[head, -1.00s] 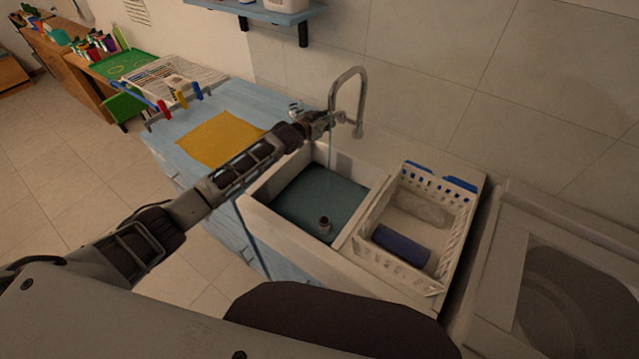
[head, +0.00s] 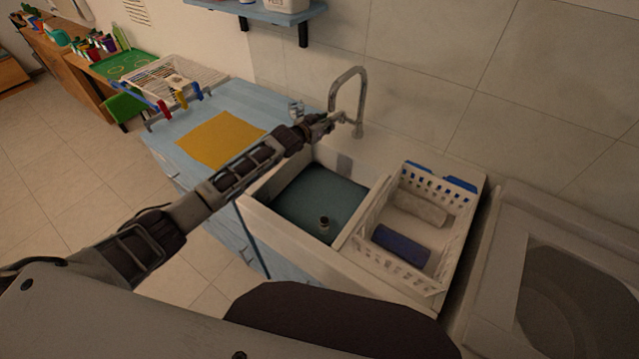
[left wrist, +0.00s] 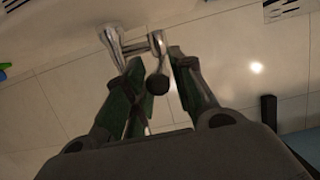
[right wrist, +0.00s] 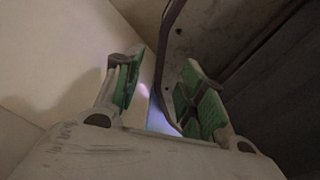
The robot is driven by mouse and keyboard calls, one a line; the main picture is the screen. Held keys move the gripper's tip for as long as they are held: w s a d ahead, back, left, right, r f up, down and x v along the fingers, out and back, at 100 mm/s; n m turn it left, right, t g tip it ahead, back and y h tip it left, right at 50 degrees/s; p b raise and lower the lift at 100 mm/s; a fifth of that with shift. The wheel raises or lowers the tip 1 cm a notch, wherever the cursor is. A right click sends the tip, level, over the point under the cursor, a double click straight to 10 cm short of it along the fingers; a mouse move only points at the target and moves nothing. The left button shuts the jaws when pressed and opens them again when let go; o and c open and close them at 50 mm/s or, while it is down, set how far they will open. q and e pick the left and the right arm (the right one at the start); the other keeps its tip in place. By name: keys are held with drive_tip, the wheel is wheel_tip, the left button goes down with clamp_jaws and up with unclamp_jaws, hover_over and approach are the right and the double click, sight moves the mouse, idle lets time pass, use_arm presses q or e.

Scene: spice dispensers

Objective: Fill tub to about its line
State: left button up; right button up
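The tub (head: 262,217) is the white basin at the middle of the head view. I cannot make out a fill line; a grey patch (head: 344,164) shows on the back wall. The chrome tap (head: 359,100) stands behind the tub, and no stream shows below it. My left gripper (head: 328,121) is at the tap. In the left wrist view its green-padded fingers (left wrist: 160,80) are apart, with the lever's dark knob (left wrist: 157,84) between them. My right gripper (right wrist: 158,90) is open and empty.
A yellow cloth (head: 215,138) lies on the blue counter at left. A washer-like machine (head: 505,225) stands at far right.

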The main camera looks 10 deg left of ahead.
use_arm(q)
drive_tip(key=o, duration=0.6)
drive_tip(key=shift+f, duration=0.1)
drive_tip(key=shift+c, duration=0.2)
use_arm(e)
drive_tip(key=shift+d, duration=0.4)
drive_tip(key=shift+a, duration=0.1)
use_arm(q)
drive_tip(key=shift+s+a+r+p, duration=0.15)
drive_tip(key=shift+s+r+p, duration=0.2)
drive_tip(key=shift+p, duration=0.25)
drive_tip(key=p+v, duration=0.6)
use_arm(e)
wheel_tip(320, 180, up, 7)
drive_tip(key=a, duration=0.2)
drive_tip(key=shift+s, duration=0.2)
use_arm(q)
drive_tip(key=shift+s+f, duration=0.1)
drive_tip(key=shift+s, duration=0.05)
use_arm(e)
drive_tip(key=shift+d, duration=0.1)
